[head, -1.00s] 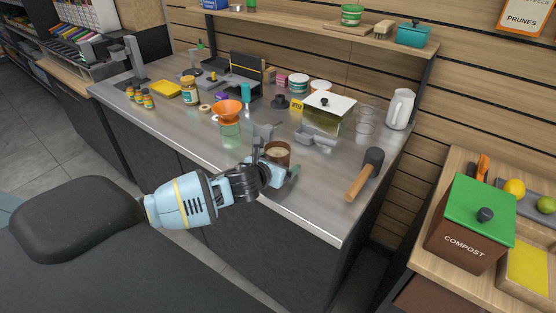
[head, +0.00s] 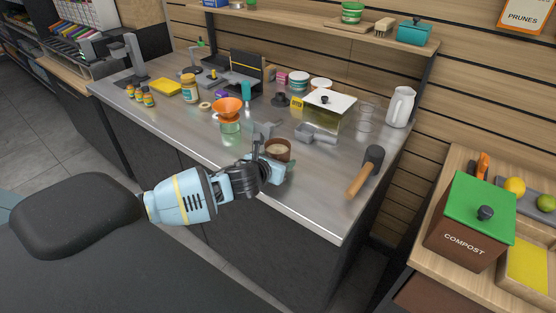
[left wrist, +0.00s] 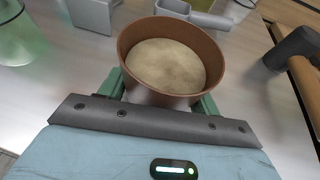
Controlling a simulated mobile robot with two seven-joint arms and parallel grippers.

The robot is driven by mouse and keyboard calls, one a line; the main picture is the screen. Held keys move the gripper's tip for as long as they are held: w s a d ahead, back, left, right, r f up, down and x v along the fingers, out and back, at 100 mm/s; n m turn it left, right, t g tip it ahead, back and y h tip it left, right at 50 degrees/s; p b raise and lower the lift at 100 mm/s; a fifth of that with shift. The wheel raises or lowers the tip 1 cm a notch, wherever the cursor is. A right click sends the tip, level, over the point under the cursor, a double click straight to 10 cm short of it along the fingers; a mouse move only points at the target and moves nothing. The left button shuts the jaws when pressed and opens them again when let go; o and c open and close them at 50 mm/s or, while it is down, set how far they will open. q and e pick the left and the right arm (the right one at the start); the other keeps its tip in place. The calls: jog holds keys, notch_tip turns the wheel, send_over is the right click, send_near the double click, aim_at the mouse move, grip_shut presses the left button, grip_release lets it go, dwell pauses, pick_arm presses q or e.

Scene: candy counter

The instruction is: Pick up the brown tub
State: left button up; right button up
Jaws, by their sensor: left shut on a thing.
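The brown tub (head: 279,149) is a round open tub with pale tan contents, near the counter's front edge in the head view. It also shows in the left wrist view (left wrist: 172,57), close in front of my left gripper and roughly upright. My left gripper (left wrist: 163,98) is shut on the tub, with its green fingers on either side of it. In the head view the left gripper (head: 281,168) is at the tub's near side. I cannot tell whether the tub's base touches the counter. My right gripper is not in view.
A grey metal scoop (head: 316,136) lies just behind the tub, and a mallet (head: 366,172) lies to the right. An orange funnel over a green jar (head: 229,112) stands to the left. A lidded clear container (head: 326,112) stands further back. Bare counter (head: 318,205) lies front right.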

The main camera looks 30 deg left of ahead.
aim_at(278, 149)
pick_arm(q)
jog(key=shift+w+r, duration=0.1)
jog(key=shift+r, duration=0.55)
notch_tip(278, 149, up, 3)
jog(key=shift+f, duration=0.15)
jog(key=s+a, duration=0.3)
jog(key=a, duration=0.1)
jog(key=s+a, duration=0.3)
jog(key=a, duration=0.2)
jog(key=s+a, duration=0.3)
jog(key=a, duration=0.1)
jog(key=shift+a+r+b, duration=0.15)
jog(key=shift+r+b, duration=0.15)
jog(key=shift+r, duration=0.1)
